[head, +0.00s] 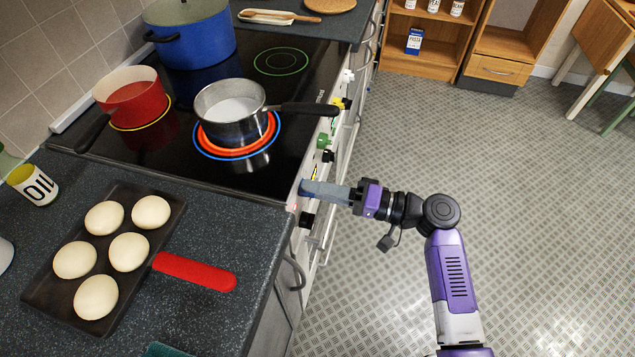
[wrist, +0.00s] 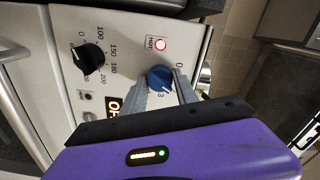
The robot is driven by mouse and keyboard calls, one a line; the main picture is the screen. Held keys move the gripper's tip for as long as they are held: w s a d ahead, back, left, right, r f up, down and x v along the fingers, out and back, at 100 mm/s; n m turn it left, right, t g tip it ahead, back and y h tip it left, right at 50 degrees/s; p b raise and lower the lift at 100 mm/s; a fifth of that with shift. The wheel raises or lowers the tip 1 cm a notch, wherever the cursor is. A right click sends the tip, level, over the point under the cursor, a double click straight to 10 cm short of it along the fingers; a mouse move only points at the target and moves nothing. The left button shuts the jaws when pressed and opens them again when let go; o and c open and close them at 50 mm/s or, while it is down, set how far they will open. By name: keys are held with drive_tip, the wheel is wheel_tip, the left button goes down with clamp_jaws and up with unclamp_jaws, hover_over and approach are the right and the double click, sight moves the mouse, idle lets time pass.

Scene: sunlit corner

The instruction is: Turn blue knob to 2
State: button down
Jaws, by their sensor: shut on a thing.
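The blue knob (wrist: 159,77) is on the white stove front panel (wrist: 125,25), between the two grey fingers of my gripper (wrist: 162,88) in the wrist view. The fingers are shut on its sides. A "0" and a "3" show beside the knob; the other marks are hidden by the fingers, and I cannot tell which number its pointer faces. In the head view my gripper (head: 310,190) reaches the panel from the right, and the knob is mostly hidden there.
A red lamp marked HOT (wrist: 160,44) is lit beside the knob. A black knob (wrist: 90,59) with a temperature scale sits nearby. Green (head: 323,141) and yellow knobs are farther along the panel. A saucepan (head: 232,104) stands on a glowing, blue-ringed burner, its handle overhanging the panel. The floor at right is clear.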

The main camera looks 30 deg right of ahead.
drive_tip(key=shift+m+p, duration=0.6)
drive_tip(key=shift+m, duration=0.4)
drive_tip(key=c, duration=0.9)
unclamp_jaws()
drive_tip(key=shift+c, duration=0.2)
drive_tip(key=v, duration=0.7)
drive_tip(key=shift+s+d+b, duration=0.3)
drive_tip(key=shift+d+b, duration=0.05)
drive_tip(key=shift+b, duration=0.1)
